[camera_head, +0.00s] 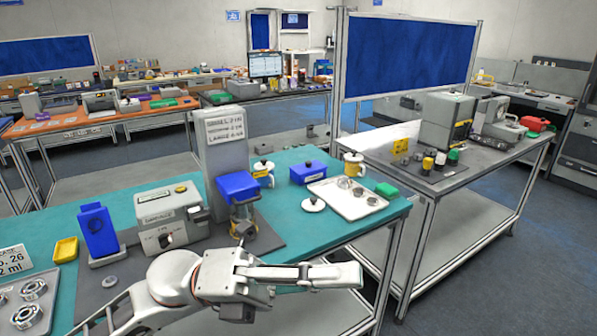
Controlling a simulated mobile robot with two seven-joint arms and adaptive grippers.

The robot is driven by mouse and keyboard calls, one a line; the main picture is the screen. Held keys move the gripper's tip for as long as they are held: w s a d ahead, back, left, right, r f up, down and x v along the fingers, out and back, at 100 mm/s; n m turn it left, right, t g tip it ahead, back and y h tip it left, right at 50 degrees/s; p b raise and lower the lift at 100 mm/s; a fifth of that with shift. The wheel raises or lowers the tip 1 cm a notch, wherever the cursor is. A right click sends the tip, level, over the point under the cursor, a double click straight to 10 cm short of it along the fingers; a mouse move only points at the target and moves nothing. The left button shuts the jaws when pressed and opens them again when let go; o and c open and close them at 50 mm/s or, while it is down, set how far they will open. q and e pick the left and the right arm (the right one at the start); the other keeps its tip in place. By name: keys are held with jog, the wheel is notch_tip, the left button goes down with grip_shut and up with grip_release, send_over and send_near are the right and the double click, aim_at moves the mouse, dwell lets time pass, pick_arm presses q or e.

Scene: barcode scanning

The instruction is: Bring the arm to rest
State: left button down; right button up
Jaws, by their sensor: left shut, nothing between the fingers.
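My left arm comes in from the lower left in the head view. Its gripper (350,274) points to the right, in front of the near edge of the teal-topped table (330,228). The gripper is shut and holds nothing. It is apart from the objects on the table. My right gripper is not in view.
Near the arm stand a grey machine (168,217), a blue holder (98,232) and a tall grey device with a blue part (238,186). A white tray (375,208) with metal parts lies right. A second table (487,168) stands farther right, and floor shows beyond it.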

pick_arm(q)
jog(key=w+a+f+n+t, duration=0.35)
jog(key=w+n+t, duration=0.25)
jog(key=n+t, duration=0.35)
jog(key=w+a+f+n+t, duration=0.2)
jog(key=w+f+n+t, duration=0.2)
jog(key=w+n+t, duration=0.45)
jog(key=w+a+f+n+t+y, duration=0.1)
jog(key=a+f+n+t+y, duration=0.25)
jog(key=f+n+y, duration=0.35)
jog(key=w+a+f+n+t+y, duration=0.1)
jog(key=a+f+n+t+y, duration=0.2)
jog(key=f+n, duration=0.4)
jog(key=s+a+f+n+g+y, duration=0.2)
jog(key=s+a+f, duration=0.3)
jog(key=f, duration=0.5)
jog(key=s+a+f+n+g+y, duration=0.3)
jog(key=s+f, duration=0.4)
jog(key=f, duration=0.4)
jog(key=s+a+f+n+g+y, duration=0.3)
jog(key=s+a+f+y, duration=0.1)
jog(key=f, duration=0.7)
jog(key=s+a, duration=0.1)
jog(key=a, duration=0.1)
jog(key=shift+s+a+f+n, duration=0.2)
jog(key=shift+s+a+n, duration=0.15)
jog(key=shift+s+n, duration=0.05)
jog(key=shift+g, duration=0.25)
jog(key=shift+a, duration=0.1)
